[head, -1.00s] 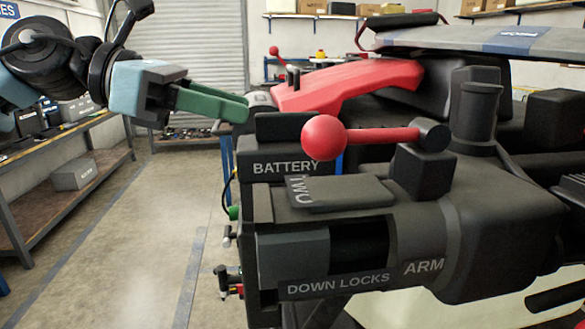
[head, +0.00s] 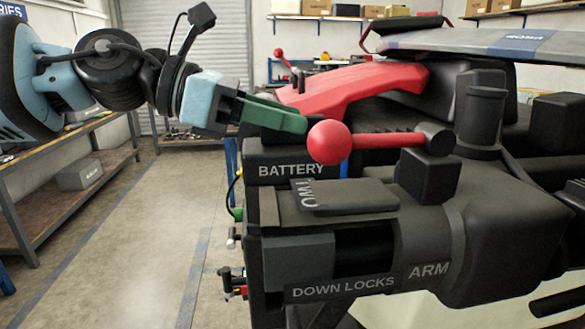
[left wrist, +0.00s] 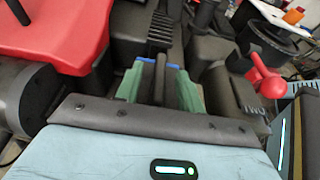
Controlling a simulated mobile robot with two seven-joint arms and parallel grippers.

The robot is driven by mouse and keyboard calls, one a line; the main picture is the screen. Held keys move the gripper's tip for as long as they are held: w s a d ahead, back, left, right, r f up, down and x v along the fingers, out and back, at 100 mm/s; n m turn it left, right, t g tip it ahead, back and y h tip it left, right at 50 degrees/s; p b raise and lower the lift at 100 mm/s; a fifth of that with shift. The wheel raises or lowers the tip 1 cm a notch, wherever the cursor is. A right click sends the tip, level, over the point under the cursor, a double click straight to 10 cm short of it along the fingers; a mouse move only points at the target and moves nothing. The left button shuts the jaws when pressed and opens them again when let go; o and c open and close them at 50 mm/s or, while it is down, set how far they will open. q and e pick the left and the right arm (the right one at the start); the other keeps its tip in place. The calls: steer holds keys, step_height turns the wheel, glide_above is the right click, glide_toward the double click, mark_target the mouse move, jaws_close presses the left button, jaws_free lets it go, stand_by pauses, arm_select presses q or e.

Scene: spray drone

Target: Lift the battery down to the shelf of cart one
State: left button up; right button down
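The battery itself is not clearly told apart from the dark housing. No cart shelf can be made out as cart one. My right gripper is not in view.
A red ball-ended lever (head: 328,142) stands close to the gripper, above a block marked TWO. A red curved cover (head: 350,88) lies behind it. A shelf bench (head: 90,180) stands at the left, with clear floor (head: 150,230) between.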

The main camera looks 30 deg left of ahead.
arm_select(q)
steer(key=shift+x, duration=0.85)
jaws_close()
stand_by(0.8)
steer(key=shift+r, duration=0.15)
